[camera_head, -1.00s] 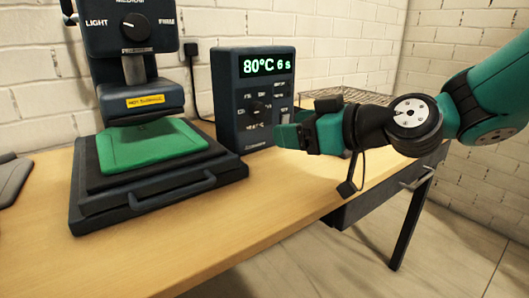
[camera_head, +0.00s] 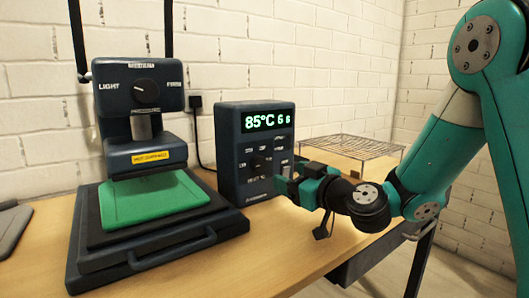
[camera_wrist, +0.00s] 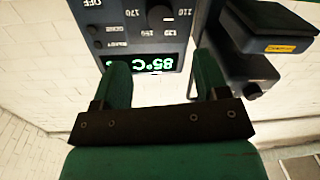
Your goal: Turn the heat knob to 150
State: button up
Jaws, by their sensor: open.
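The dark control box (camera_head: 230,180) stands on the table, its green display (camera_head: 267,121) reading 85°C 6 s. The heat knob (camera_head: 257,163) is a dark round knob on its front face. In the wrist view, the knob lies beyond the gap between my fingers (camera_wrist: 161,65); I see no contact.
A heat press (camera_head: 150,215) with a green pad (camera_head: 150,200) stands left of the box. A wire rack (camera_head: 350,147) lies on the table behind my arm. A grey item (camera_head: 12,230) is at the far left. The table front is clear.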

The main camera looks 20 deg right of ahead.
aim_at(262, 164)
jog(key=p+x, duration=0.4)
jog(key=x, duration=0.6)
jog(key=shift+c, duration=0.4)
jog(key=c, duration=0.8)
jog(key=shift+c, duration=0.2)
